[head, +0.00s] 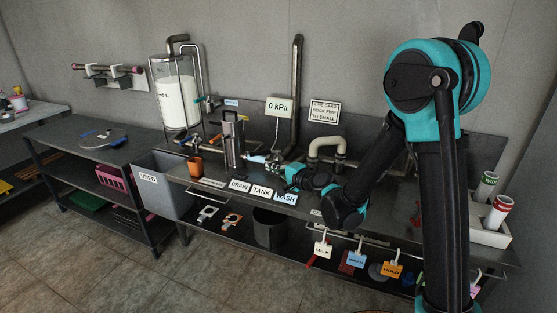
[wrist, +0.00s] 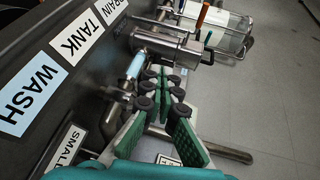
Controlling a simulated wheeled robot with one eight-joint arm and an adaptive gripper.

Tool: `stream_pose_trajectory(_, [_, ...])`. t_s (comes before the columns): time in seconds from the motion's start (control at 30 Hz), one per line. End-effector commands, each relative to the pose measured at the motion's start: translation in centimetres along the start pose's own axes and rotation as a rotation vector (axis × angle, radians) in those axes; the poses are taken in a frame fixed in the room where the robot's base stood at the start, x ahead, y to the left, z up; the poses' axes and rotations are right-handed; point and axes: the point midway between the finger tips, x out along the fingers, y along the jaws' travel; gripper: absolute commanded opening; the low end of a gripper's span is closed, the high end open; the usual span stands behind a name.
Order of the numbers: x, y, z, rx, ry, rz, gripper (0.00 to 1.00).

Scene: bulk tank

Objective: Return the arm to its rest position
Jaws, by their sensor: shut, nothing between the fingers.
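My arm is stretched out over the bench in the head view, its elbow bent low above the bench's front edge. My gripper (head: 272,166) is at the far end of it, beside the pipework behind the DRAIN, TANK and WASH labels (head: 262,191). In the wrist view my gripper (wrist: 165,86) has its green-padded fingers closed together with nothing between them. Just past the fingertips are a light blue sleeve (wrist: 135,66) on a metal pipe and a steel cylinder (wrist: 172,48). I cannot tell whether the fingertips touch them.
A tall steel canister (head: 232,140) stands left of my gripper. A vertical pipe (head: 296,90) and a beige bent pipe (head: 327,145) rise behind my arm. A gauge sign (head: 279,107) reads 0 kPa. Hanging tags (head: 356,258) line the front. A grey bin (head: 163,185) stands left.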

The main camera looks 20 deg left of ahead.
Motion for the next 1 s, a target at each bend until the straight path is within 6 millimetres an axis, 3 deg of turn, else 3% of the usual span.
stream_pose_trajectory(0.2, [-1.1, 0.0, -0.6, -0.027, 0.006, 0.016, 0.00])
stream_pose_trajectory(0.37, [-5.5, 0.8, -3.0, -0.164, 0.023, 0.110, 0.00])
stream_pose_trajectory(0.57, [-14.5, 3.9, -6.6, -0.390, 0.041, 0.327, 0.00])
stream_pose_trajectory(0.7, [-21.5, 7.0, -8.3, -0.516, 0.041, 0.507, 0.00])
stream_pose_trajectory(1.0, [-37.8, 14.9, -9.0, -0.671, -0.002, 0.933, 0.00])
